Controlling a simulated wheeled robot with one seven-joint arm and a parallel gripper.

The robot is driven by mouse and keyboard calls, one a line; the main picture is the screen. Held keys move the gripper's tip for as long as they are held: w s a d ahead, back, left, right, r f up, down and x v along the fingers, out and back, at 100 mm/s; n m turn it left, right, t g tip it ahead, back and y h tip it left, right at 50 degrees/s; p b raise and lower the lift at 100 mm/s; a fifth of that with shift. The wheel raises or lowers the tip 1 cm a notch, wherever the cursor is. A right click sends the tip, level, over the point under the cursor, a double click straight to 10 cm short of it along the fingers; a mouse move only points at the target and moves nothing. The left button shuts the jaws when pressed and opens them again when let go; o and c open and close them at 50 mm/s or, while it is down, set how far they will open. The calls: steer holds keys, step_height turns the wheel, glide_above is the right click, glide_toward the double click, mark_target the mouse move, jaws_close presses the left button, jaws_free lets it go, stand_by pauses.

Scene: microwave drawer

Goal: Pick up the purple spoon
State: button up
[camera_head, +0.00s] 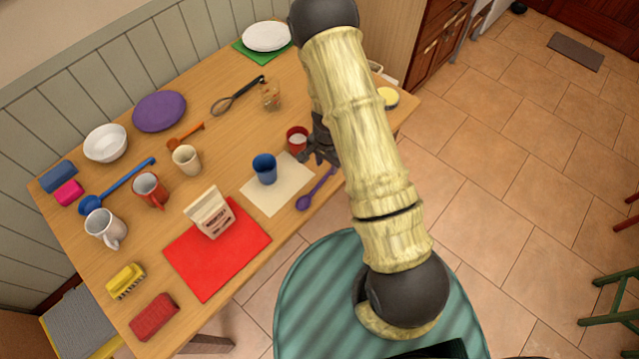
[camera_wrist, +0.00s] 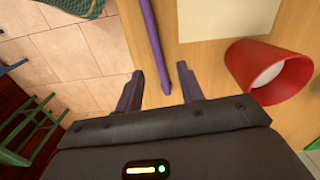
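The purple spoon (camera_head: 315,190) lies near the table's front edge, its bowl toward the lower left and its handle running up toward my gripper (camera_head: 318,152). In the wrist view, the spoon's handle (camera_wrist: 154,40) comes down from the top, and its end lies between the two fingertips of my gripper (camera_wrist: 161,80). My gripper is open, with a finger on each side of the handle end and gaps between them. The spoon's bowl is outside the wrist view.
A red cup (camera_head: 297,138) stands close by; in the wrist view the red cup (camera_wrist: 270,72) is right of my fingers. A blue cup (camera_head: 264,168) stands on a cream mat (camera_head: 262,203). The table's edge and tiled floor (camera_wrist: 85,55) lie left of my fingers in the wrist view.

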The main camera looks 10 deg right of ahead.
mark_target(327, 175)
step_height(327, 175, down, 5)
steer(key=shift+r+p, duration=0.1)
steer(key=shift+p, duration=0.4)
steer(key=shift+c, duration=0.5)
jaws_close()
